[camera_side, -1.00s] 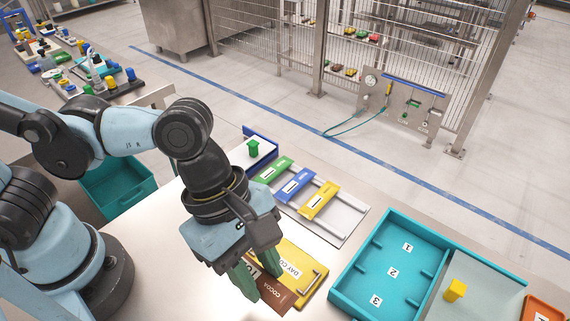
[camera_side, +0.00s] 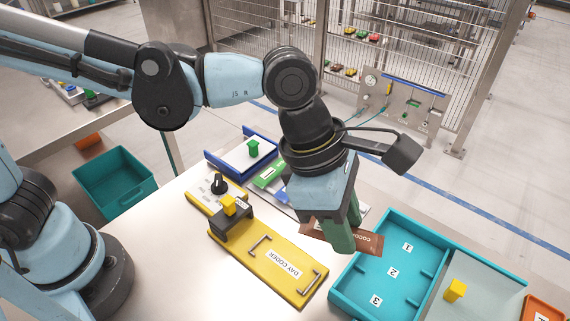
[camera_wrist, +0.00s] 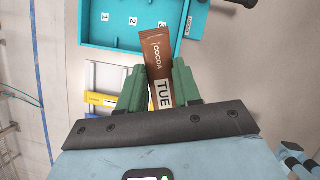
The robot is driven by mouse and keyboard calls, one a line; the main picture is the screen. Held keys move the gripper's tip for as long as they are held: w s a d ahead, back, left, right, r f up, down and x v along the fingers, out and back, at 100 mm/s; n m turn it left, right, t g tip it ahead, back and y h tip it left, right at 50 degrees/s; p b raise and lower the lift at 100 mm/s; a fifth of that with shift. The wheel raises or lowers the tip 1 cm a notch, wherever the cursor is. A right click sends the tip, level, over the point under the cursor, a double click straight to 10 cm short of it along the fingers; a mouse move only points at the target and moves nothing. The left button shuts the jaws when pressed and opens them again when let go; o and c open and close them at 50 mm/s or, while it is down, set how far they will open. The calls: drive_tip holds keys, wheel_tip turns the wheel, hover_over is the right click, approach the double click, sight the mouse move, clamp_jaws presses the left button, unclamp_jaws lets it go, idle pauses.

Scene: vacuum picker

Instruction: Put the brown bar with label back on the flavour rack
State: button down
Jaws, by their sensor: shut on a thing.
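The brown bar (camera_side: 368,241) is marked COCOA and carries a white TUE label. It also shows in the wrist view (camera_wrist: 155,50), where it sticks out between the two green fingers. My gripper (camera_side: 340,238) is shut on it and holds it above the table, between the yellow day coder (camera_side: 270,262) and the teal tray. The rack with rails (camera_wrist: 95,76) lies behind my gripper in the side view, mostly hidden. Its green bar (camera_side: 268,175) shows left of my wrist. Its yellow bar (camera_wrist: 102,99) shows left of the fingers in the wrist view.
The teal tray (camera_side: 345,291) with spaces 1, 2 and 3 stands close right of the bar. A yellow block (camera_side: 455,290) sits on a grey plate beyond it. A blue-edged stand (camera_side: 240,163) with a green knob is at the back left. Metal handles rise from the day coder.

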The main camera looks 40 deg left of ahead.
drive_tip(key=shift+n, duration=0.3)
drive_tip(key=w+a+f, duration=0.1)
drive_tip(key=w+f, duration=0.1)
drive_tip(key=w, duration=0.2)
drive_tip(key=w+a+f, duration=0.2)
drive_tip(key=w, duration=0.2)
drive_tip(key=w+a+f, duration=0.1)
drive_tip(key=w+f, duration=0.2)
drive_tip(key=w, duration=0.1)
drive_tip(key=shift+w+a, duration=0.3)
drive_tip(key=shift+a, duration=0.05)
drive_tip(key=shift+f, duration=2.1)
drive_tip(key=shift+f, duration=0.1)
drive_tip(key=c, duration=0.8)
unclamp_jaws()
